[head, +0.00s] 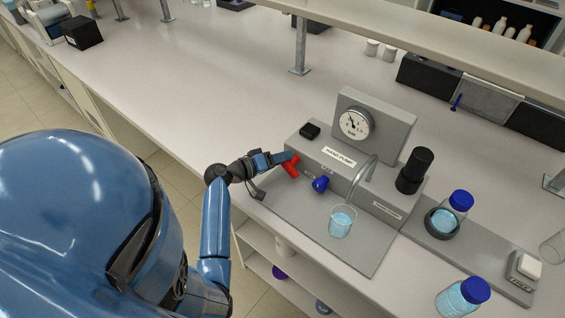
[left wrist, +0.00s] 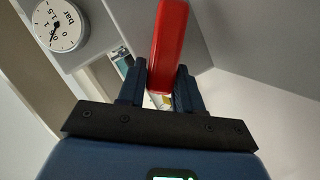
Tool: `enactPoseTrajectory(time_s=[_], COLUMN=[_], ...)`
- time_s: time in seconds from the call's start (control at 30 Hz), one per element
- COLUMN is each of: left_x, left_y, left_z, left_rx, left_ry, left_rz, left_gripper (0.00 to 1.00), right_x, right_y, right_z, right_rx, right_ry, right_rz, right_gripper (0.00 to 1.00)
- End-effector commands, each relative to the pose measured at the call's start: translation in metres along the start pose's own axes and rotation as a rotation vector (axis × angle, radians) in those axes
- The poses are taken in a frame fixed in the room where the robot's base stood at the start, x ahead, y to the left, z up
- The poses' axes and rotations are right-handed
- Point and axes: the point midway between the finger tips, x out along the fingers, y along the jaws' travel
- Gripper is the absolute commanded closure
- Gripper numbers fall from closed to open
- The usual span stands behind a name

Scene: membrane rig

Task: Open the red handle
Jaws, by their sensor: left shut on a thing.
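The red handle (head: 291,166) sits on the front of the grey pump unit (head: 337,157), at its left end. My left gripper (head: 286,158) reaches it from the left and is shut on it. A blue knob (head: 320,184) is to the right of the red handle. My right gripper is not in view.
A beaker of blue liquid (head: 342,221) stands on the grey base plate under a bent spout. A pressure gauge (head: 355,123) is on top of the unit. Blue-capped bottles (head: 461,200) (head: 463,297) stand at the right. The bench behind and left is largely clear.

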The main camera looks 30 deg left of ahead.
Motion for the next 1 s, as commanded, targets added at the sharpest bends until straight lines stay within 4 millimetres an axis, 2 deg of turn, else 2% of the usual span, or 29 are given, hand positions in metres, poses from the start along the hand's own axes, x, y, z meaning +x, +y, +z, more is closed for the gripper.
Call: enactPoseTrajectory(time_s=[0.1, 0.5, 1.0], left_x=[0.001, 0.002, 0.002], left_y=[-0.007, -0.015, -0.017], left_z=[0.001, 0.003, 0.003], left_rx=[-0.103, -0.39, -0.513], left_ry=[0.003, 0.003, 0.003], left_rz=[0.044, 0.163, 0.213], left_gripper=[0.96, 0.96, 0.96], right_x=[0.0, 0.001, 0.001], right_y=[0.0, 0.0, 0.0], right_z=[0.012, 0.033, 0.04], right_rx=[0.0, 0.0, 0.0], right_ry=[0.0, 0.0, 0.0], right_rz=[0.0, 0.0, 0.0], right_gripper=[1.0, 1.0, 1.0])
